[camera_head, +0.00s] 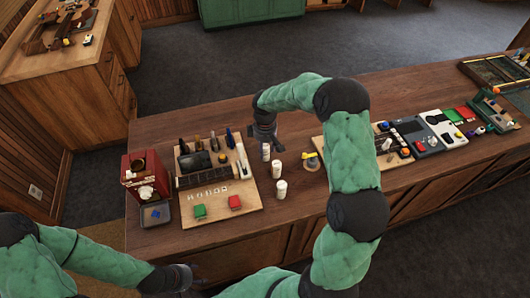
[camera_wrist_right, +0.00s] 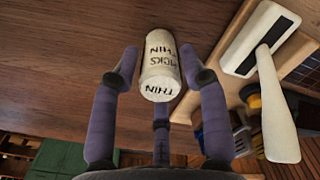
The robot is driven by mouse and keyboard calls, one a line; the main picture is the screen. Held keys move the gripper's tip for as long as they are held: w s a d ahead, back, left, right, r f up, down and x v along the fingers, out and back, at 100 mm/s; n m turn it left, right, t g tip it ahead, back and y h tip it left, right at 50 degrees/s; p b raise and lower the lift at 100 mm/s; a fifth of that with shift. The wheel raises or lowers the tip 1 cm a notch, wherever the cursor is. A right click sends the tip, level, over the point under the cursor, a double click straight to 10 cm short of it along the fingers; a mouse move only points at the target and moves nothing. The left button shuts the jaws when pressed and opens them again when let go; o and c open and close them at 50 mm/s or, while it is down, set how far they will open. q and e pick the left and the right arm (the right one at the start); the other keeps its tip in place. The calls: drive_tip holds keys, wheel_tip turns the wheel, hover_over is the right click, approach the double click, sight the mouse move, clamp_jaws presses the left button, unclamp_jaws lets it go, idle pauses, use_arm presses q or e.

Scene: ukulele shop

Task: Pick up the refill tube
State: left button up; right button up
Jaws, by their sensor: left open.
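A white tube lettered "PICKS THIN" (camera_wrist_right: 160,68) stands between the fingers of my right gripper (camera_wrist_right: 160,70) in the right wrist view, its end facing the camera. The fingertips are close beside it; whether they touch it is unclear. In the head view my right gripper (camera_head: 265,138) is low over the counter, right of the tool board. White tubes stand just below it (camera_head: 266,152) and nearer the front (camera_head: 276,169), (camera_head: 280,189). I cannot tell which is the refill tube. My left gripper (camera_head: 180,278) is open and empty at the front left, off the counter.
A red box (camera_head: 146,176) stands at the left end. The counter's front middle is clear.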

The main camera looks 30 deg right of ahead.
drive_tip(key=c, duration=0.5)
drive_tip(key=shift+c, duration=0.2)
